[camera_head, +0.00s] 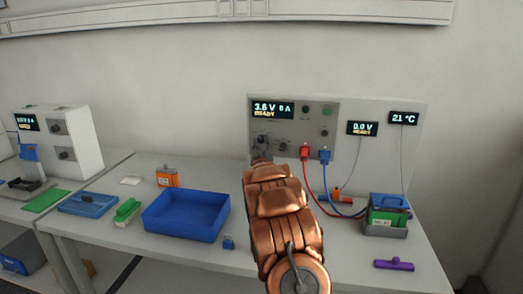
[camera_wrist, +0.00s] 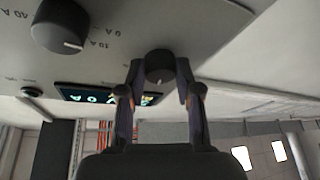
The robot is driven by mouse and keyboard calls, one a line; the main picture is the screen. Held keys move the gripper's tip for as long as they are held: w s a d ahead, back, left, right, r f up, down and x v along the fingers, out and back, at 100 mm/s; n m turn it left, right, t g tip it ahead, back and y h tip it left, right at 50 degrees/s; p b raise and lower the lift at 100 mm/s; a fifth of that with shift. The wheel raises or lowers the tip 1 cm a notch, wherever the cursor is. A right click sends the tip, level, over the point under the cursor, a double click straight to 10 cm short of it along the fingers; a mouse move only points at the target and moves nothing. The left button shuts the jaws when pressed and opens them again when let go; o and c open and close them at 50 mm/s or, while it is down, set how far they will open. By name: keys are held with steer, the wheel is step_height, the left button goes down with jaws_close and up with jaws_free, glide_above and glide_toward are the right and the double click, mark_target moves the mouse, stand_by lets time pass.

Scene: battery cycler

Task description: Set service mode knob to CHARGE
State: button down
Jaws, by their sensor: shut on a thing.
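The cycler's grey front panel (camera_head: 322,125) stands at the back of the bench, with a lit display (camera_head: 272,110) reading 3.6 V 0 A READY. A small dark round knob (camera_wrist: 160,62) sits between the two fingers of my gripper (camera_wrist: 158,76) in the wrist view. The fingers are closed on its sides. A pale mark shows on the knob's lower edge there; its printed labels cannot be read. In the head view the knob (camera_head: 262,140) is below the display, and my gripper (camera_head: 261,155) is mostly hidden by my copper-coloured arm.
A larger knob (camera_wrist: 60,25) with 0 A and 10 A marks is beside the held one. Red (camera_head: 305,152) and blue (camera_head: 325,155) plugs with cables are right of my arm. A blue tray (camera_head: 187,236) and green battery (camera_head: 387,217) stand on the bench.

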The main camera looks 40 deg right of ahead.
steer(key=n+b, duration=0.1)
steer(key=n+y+b, duration=0.1)
steer(key=n+b, duration=0.1)
steer(key=shift+s+f+t+y, duration=0.1)
steer(key=shift+t+y, duration=0.2)
steer(key=n+b, duration=0.1)
steer(key=n, duration=0.1)
steer(key=n+y+b, duration=0.1)
steer(key=shift+r+n+y+b, duration=0.3)
steer(key=shift+n+b, duration=0.1)
steer(key=shift+r, duration=0.1)
steer(key=c, duration=0.8)
jaws_free()
steer(key=shift+v, duration=6)
steer(key=shift+d, duration=0.1)
